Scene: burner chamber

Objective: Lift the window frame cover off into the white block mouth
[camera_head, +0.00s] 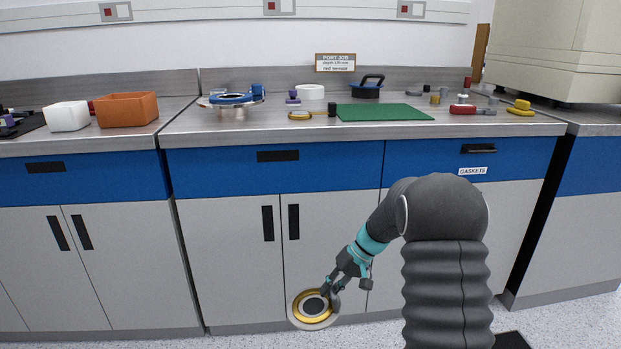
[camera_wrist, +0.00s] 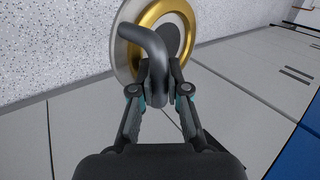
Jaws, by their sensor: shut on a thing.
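My gripper (camera_head: 331,287) hangs low in front of the lower cabinets, and it also shows in the wrist view (camera_wrist: 160,88). It is shut on the dark bent handle (camera_wrist: 152,50) of a round disc, which I take to be the window frame cover (camera_head: 299,308). The disc has a pale rim, a gold ring (camera_wrist: 186,13) and a dark centre, and is held tilted, clear of the counter. A white round block (camera_head: 310,91) stands on the counter at the back. A white box (camera_head: 67,117) stands at the left. I cannot tell which has the mouth.
A metal flanged piece with a blue ring (camera_head: 232,98), an orange bin (camera_head: 127,109), a green mat (camera_head: 383,112), a black-handled pan-like piece (camera_head: 367,88) and small tools stand on the steel counter. The counter edge and cabinet fronts (camera_head: 236,250) rise behind my gripper. Speckled floor lies below.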

